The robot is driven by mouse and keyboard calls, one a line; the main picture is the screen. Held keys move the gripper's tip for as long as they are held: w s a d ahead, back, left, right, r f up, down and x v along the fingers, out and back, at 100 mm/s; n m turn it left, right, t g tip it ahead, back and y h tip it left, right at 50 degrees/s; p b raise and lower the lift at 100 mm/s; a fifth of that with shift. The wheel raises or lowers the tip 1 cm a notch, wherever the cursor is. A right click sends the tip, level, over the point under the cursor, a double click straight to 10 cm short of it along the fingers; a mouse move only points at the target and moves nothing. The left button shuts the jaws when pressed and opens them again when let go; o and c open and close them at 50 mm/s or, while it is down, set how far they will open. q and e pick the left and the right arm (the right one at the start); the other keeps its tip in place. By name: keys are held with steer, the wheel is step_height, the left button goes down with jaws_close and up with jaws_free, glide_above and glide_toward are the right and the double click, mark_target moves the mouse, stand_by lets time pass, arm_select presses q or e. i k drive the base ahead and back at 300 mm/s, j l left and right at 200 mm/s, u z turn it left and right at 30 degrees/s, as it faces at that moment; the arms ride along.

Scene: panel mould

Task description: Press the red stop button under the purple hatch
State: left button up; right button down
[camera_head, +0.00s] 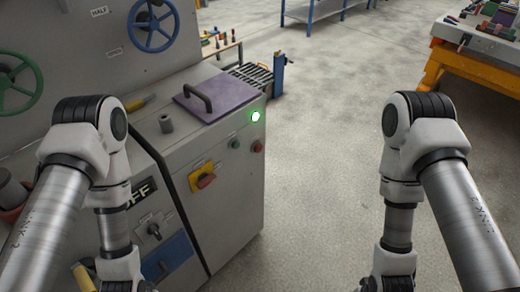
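The purple hatch (229,98) lies shut and flat on top of the grey machine cabinet. It has a dark arched handle (199,95) at its left side. Whatever is under the hatch is hidden, so no red stop button shows there. A separate small red button (258,146) is on the cabinet's front face, to the right of a green button (234,144). My two arms come in at the left and right and bend down. Both grippers are below the picture's edge.
A lit green lamp (255,117) sits near the cabinet's top corner. A red rotary switch (206,181) on a yellow plate is on the front. Blue (152,26) and green (16,84) handwheels are behind.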

mark_target(258, 148)
steer(key=k+j+u, duration=0.2)
steer(key=u, duration=0.2)
steer(key=k+j+u, duration=0.1)
steer(key=j+u, duration=0.25)
steer(key=k+l, duration=0.05)
steer(key=l, duration=0.05)
